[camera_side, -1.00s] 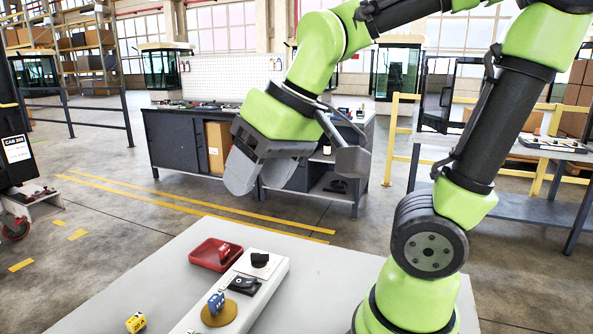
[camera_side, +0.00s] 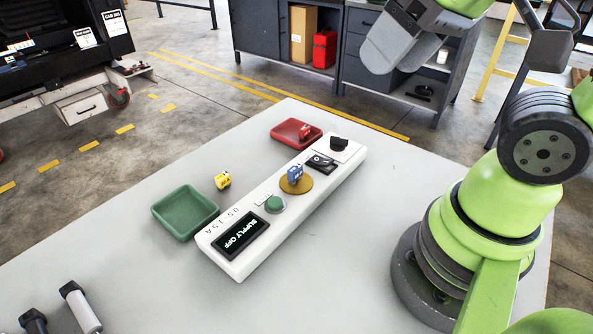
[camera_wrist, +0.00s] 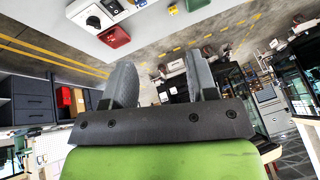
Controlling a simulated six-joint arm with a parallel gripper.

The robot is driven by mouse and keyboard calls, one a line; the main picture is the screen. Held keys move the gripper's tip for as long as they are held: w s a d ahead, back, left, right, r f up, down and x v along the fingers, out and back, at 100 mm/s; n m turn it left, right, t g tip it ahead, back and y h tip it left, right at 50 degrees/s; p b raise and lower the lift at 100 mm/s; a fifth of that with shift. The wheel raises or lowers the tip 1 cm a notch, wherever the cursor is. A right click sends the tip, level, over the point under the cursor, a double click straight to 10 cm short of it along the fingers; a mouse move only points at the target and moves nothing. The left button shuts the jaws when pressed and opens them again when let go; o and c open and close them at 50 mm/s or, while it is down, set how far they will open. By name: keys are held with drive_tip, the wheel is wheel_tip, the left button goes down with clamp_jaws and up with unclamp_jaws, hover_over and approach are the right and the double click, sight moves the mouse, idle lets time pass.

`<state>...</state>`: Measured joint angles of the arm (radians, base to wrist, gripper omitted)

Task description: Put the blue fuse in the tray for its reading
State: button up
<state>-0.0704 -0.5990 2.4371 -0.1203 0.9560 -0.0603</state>
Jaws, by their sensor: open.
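The blue fuse (camera_side: 295,172) stands on a round gold pad (camera_side: 298,187) on the long white tester (camera_side: 235,262). The tester's display (camera_side: 241,235) reads "SUPPLY OFF". A green tray (camera_side: 185,212) left of the tester looks empty. A red tray (camera_side: 284,134) at the tester's far end holds a red fuse (camera_side: 305,131); this tray also shows in the wrist view (camera_wrist: 115,38). My gripper (camera_side: 397,58) is open and empty, high up and well apart from the blue fuse; its two spread fingers show in the wrist view (camera_wrist: 161,82).
A yellow fuse (camera_side: 222,181) lies on the grey table between the trays. The tester also carries a green button (camera_side: 274,204), a black piece (camera_side: 320,162) and a black knob (camera_side: 338,143). Probe-like tools (camera_side: 80,307) lie at front left.

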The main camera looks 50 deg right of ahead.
drive_tip(key=w+f+n+g+h, duration=0.3)
drive_tip(key=w+f+n+g, duration=0.1)
drive_tip(key=n, duration=0.2)
drive_tip(key=n+t+h, duration=0.3)
drive_tip(key=n+h, duration=0.8)
drive_tip(key=n, duration=0.7)
approach(295, 168)
drive_tip(key=shift+v, duration=0.75)
drive_tip(key=shift+w+d+f+n, duration=0.15)
drive_tip(key=shift+d+n, duration=0.05)
drive_tip(key=shift+n, duration=0.2)
drive_tip(key=x, duration=0.9)
drive_tip(key=shift+d+f, duration=0.1)
drive_tip(key=shift+d, duration=0.1)
clamp_jaws()
